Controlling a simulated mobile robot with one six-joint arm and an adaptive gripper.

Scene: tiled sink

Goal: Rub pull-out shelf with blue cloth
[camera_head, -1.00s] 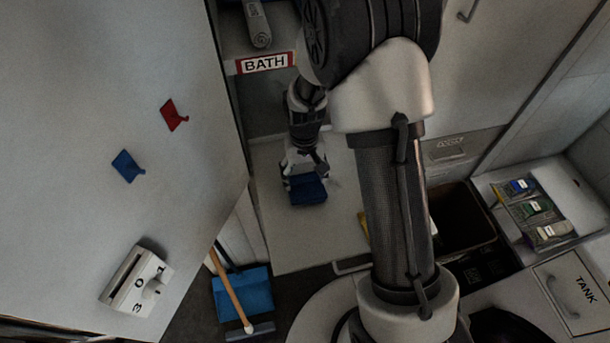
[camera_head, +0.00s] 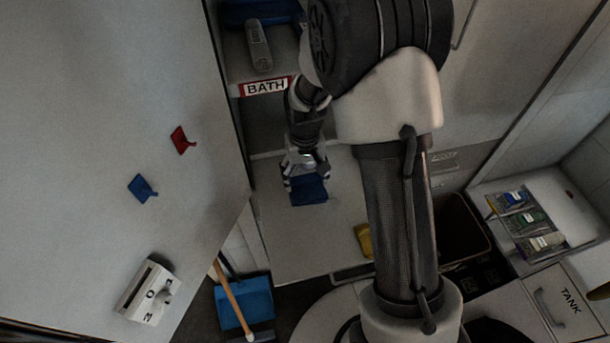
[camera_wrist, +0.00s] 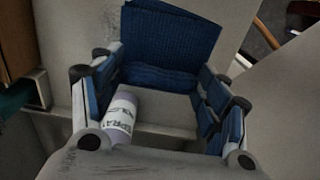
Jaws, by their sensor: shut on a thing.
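The blue cloth (camera_head: 308,189) is held in my gripper (camera_head: 306,174) over the rear left part of the pull-out shelf (camera_head: 305,245). The shelf is a pale flat board pulled out below the BATH label. In the head view the cloth looks to lie on or just over the board; contact cannot be told for certain. In the wrist view the cloth (camera_wrist: 168,48) spreads flat beyond the fingers, with blue folds at both fingers of my gripper (camera_wrist: 160,90). My arm hides the shelf's right part.
A yellow cloth (camera_head: 363,240) lies at the shelf's right, partly behind my arm. A white cabinet door (camera_head: 90,130) with hooks stands open at left. A blue dustpan (camera_head: 245,302) is below it. A dark bin (camera_head: 462,230) is at right. A labelled spray bottle (camera_wrist: 121,115) shows in the wrist view.

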